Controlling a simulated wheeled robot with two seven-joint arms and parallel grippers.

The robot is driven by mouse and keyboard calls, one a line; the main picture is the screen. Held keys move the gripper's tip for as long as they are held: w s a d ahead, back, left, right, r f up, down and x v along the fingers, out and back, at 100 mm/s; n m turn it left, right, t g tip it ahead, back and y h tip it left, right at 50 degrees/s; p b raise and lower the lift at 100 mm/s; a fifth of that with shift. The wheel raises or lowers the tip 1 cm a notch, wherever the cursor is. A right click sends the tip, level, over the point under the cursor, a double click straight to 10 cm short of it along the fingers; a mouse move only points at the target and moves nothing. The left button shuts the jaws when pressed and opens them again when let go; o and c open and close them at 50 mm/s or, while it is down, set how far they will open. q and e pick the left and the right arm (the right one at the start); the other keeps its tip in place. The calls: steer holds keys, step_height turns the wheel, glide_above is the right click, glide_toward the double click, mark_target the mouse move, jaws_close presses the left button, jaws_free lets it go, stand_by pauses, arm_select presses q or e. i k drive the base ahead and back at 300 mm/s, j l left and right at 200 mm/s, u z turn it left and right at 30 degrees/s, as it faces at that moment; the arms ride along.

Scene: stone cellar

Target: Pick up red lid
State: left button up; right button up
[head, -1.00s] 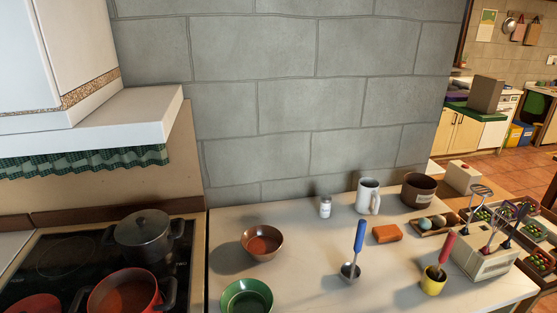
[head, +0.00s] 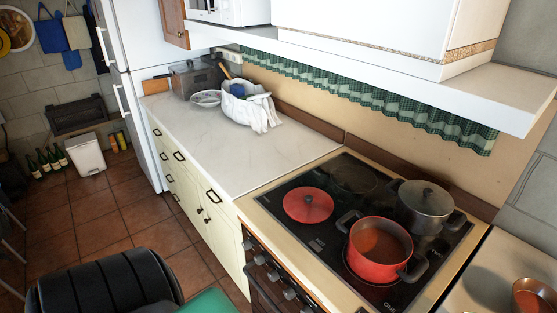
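The red lid (head: 308,204) lies flat on the black glass stove top (head: 318,246), at its left part, with a small knob in its middle. An open red pot (head: 383,268) with dark handles stands on the stove to the right and nearer the front. Neither of my grippers is in view.
A grey lidded pot (head: 425,206) stands at the stove's back right. The white counter (head: 215,165) left of the stove is mostly clear, with a white basin (head: 243,105) holding cloths at its back. A white hood ledge (head: 400,75) overhangs the stove.

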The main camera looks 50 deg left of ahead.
mark_target(304, 204)
steer(key=u, duration=1.25)
